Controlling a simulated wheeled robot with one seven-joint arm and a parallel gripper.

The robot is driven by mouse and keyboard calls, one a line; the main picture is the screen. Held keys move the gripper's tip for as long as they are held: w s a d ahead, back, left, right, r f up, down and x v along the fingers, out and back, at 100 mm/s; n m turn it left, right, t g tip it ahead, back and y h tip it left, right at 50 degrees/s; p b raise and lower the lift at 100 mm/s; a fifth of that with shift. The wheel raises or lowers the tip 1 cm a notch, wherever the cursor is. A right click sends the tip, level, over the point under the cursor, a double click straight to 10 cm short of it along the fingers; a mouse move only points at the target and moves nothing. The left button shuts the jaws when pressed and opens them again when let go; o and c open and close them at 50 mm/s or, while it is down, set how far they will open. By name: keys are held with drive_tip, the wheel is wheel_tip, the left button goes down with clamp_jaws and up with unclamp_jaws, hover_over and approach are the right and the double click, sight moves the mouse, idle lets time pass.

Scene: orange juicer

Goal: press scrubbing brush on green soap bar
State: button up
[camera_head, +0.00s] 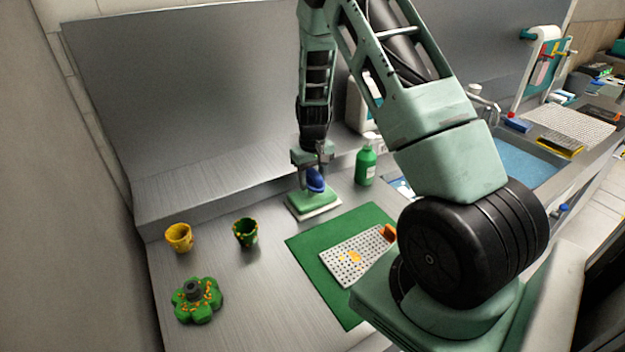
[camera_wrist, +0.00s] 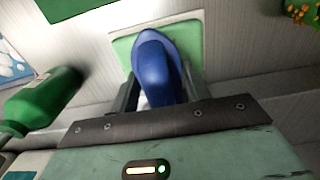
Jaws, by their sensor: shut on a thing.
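My gripper (camera_head: 312,172) points down at the back of the steel counter and is shut on the blue scrubbing brush (camera_head: 315,182). The brush also shows between the fingers in the wrist view (camera_wrist: 156,68). The green soap bar (camera_head: 312,200) lies on a pale dish (camera_head: 325,212) directly below the brush. In the wrist view the green soap (camera_wrist: 122,45) shows around the brush. The brush's underside is hidden, so I cannot tell whether it touches the soap.
A green bottle (camera_head: 365,166) stands close to the right of the soap. A green mat (camera_head: 318,264) with a perforated board (camera_head: 350,262) lies in front. A yellow cup (camera_head: 179,238), a dark green cup (camera_head: 246,232) and a green flower-shaped object (camera_head: 198,302) stand at left. A wall rises behind.

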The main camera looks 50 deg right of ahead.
sight(312, 170)
drive_tip(key=shift+r+p, duration=1.55)
drive_tip(key=shift+r, duration=1)
drive_tip(key=shift+f, duration=0.1)
